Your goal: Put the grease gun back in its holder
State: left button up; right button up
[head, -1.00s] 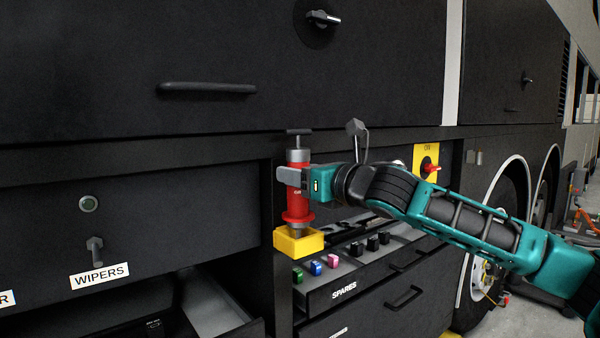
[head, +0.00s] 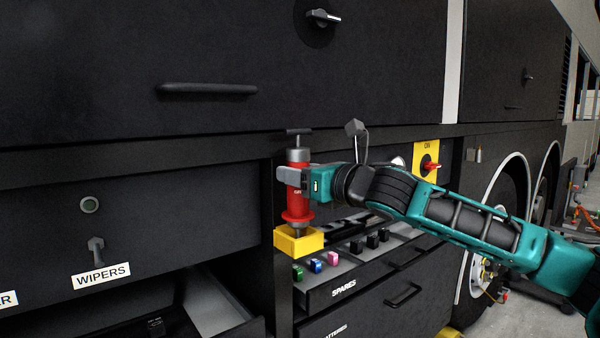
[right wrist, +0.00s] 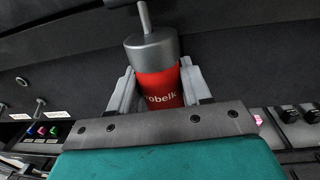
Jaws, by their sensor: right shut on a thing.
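The grease gun (head: 297,199) is a red cylinder with a grey cap and a dark T-handle on top, held upright. My right gripper (head: 290,178) is shut around its upper body. In the right wrist view the grease gun (right wrist: 160,86) sits between the two grey fingers (right wrist: 156,90). The yellow holder (head: 299,242) is a small box on the dark post directly below. The gun's narrow lower end reaches down to the holder's top; how deep it sits inside cannot be told. My left gripper is not in view.
An open SPARES drawer (head: 345,292) with several small coloured parts is right of the holder. Another open drawer (head: 215,305) is at lower left. A black panel with a handle (head: 206,89) overhangs above. A yellow switch plate (head: 427,153) is behind my right arm.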

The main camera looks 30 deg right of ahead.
jog(key=shift+f+b, duration=0.5)
jog(key=shift+f, duration=0.2)
dwell(0.5)
jog(key=shift+f, duration=0.4)
